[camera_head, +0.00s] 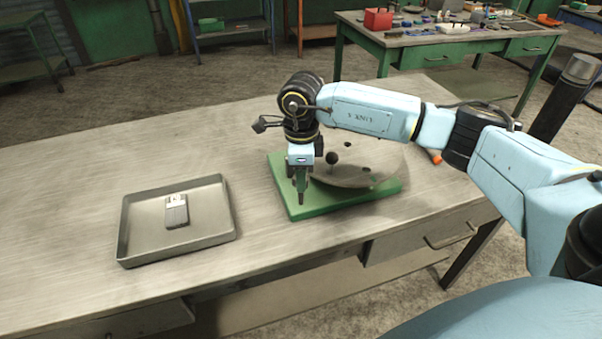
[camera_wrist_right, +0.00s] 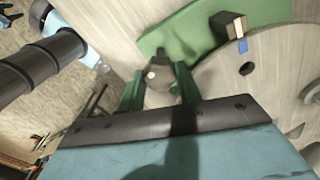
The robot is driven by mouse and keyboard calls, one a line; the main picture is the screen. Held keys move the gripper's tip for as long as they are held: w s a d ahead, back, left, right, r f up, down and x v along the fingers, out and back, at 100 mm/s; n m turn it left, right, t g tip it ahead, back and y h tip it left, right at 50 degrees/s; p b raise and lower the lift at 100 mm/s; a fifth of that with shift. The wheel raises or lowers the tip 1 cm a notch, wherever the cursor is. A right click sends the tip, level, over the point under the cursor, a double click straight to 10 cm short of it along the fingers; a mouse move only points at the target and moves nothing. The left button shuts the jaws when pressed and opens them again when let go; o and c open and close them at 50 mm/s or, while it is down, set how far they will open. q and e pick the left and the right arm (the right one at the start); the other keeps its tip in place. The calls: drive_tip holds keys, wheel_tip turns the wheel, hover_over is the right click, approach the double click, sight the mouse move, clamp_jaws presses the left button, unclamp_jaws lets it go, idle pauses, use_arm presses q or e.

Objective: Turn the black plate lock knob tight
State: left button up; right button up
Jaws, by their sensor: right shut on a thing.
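A green base (camera_head: 300,208) lies on the bench and bears a round grey plate (camera_head: 350,182) with dark holes. My right gripper (camera_head: 300,195) points down at the left front part of the base. In the right wrist view, its green fingers (camera_wrist_right: 159,85) are shut on a dark knob (camera_wrist_right: 158,72) with a pale spot, which looks like the black plate lock knob. The fingers mostly hide this knob in the head view. A black ball-topped knob (camera_head: 331,158) stands apart, right of the gripper. My left gripper is not in view.
A grey metal tray (camera_head: 130,232) holding a small metallic block (camera_head: 176,211) sits to the left. The bench between tray and base is clear. An orange-ended handle (camera_head: 435,157) lies behind the base at right. A cluttered green table (camera_head: 400,42) stands beyond.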

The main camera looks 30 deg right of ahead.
drive_tip(key=m, duration=0.5)
drive_tip(key=shift+m, duration=0.3)
idle(0.4)
drive_tip(key=o, duration=1)
drive_tip(key=shift+r, duration=0.1)
wheel_tip(320, 180, up, 13)
drive_tip(key=shift+r, duration=0.15)
